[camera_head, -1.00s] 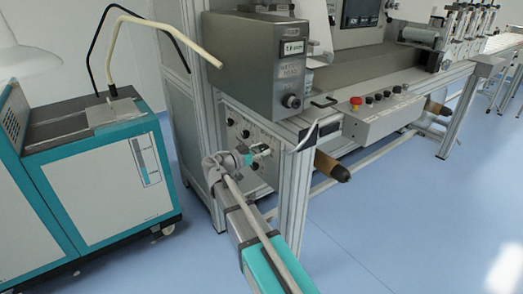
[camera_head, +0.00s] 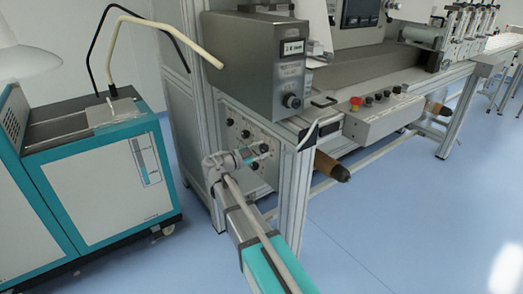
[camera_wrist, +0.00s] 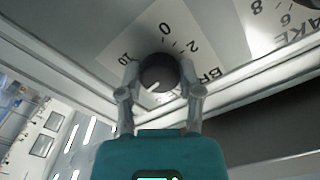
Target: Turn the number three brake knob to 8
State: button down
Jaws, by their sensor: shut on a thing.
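A black round brake knob (camera_wrist: 158,74) sits on a grey panel at the middle of the wrist view. A white pointer line on it points toward the lower left of that view. Its dial label (camera_wrist: 186,38) shows 10, 0 and 2, with part of the word BRAKE; the other numbers are hidden. My gripper (camera_wrist: 160,82) has its two fingers closed on either side of this knob. In the head view my gripper (camera_head: 258,152) is at the knob panel (camera_head: 238,130) under the grey box; which numbered knob it holds cannot be told.
A second brake label (camera_wrist: 285,25) with 6 and 8 is at the upper right of the wrist view. A frame post (camera_head: 294,190) stands right of my gripper. A grey box (camera_head: 255,65) overhangs the panel. A teal cabinet (camera_head: 90,175) stands left.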

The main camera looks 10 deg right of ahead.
jog(key=shift+c, duration=1.3)
grip_release()
jog(key=shift+a, duration=0.1)
jog(key=v, duration=1.1)
jog(key=shift+s+a, duration=0.2)
jog(key=shift+a, duration=0.15)
jog(key=shift+f, duration=0.1)
